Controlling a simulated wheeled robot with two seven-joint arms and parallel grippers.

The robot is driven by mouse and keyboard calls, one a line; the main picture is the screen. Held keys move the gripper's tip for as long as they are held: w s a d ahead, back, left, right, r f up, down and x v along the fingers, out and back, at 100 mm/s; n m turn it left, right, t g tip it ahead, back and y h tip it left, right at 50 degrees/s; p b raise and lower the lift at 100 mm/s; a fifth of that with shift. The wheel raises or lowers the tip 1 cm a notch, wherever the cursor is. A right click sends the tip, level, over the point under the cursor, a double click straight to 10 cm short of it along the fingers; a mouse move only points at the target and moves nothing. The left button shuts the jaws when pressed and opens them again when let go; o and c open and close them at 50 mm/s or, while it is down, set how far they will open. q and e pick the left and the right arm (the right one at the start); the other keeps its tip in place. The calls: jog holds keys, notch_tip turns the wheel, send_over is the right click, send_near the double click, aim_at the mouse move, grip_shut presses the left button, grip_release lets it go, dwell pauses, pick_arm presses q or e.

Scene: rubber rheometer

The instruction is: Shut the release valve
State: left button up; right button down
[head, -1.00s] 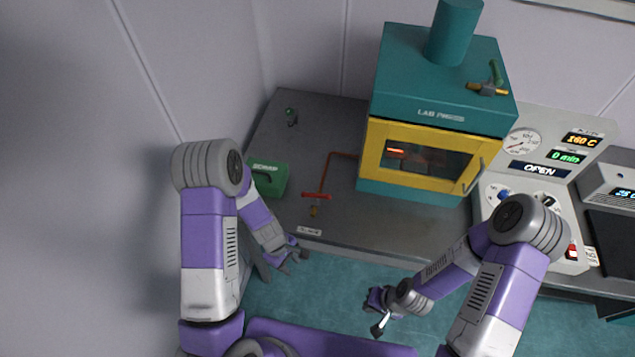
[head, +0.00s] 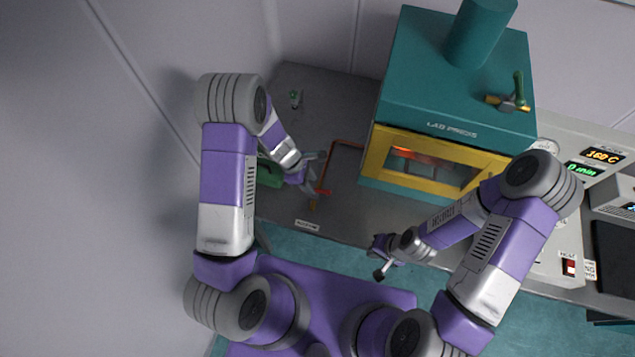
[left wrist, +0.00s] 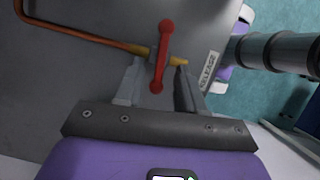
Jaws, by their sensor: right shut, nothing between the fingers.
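The release valve has a red bar handle (left wrist: 165,42) on a brass body at the end of a copper pipe. In the left wrist view the handle lies crosswise to the pipe. A label reading RELEASE (left wrist: 208,72) is beside it. In the head view the handle (head: 323,192) is partly hidden by my left gripper (head: 317,174). My left gripper is open, its fingers on either side of the handle's lower half in the left wrist view. I cannot tell whether they touch it. My right gripper (head: 382,260) is shut and empty in front of the bench.
A teal and yellow lab press (head: 455,95) stands right of the valve, with a green-handled brass valve (head: 512,95) on top. A green box (head: 268,174) is left of the valve, partly hidden by my left arm. A control panel (head: 555,240) is at the right.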

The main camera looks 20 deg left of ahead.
aim_at(316, 189)
pick_arm(q)
jog(key=x, duration=0.5)
jog(key=shift+s+f, duration=0.1)
jog(key=shift+f, duration=0.15)
grip_shut()
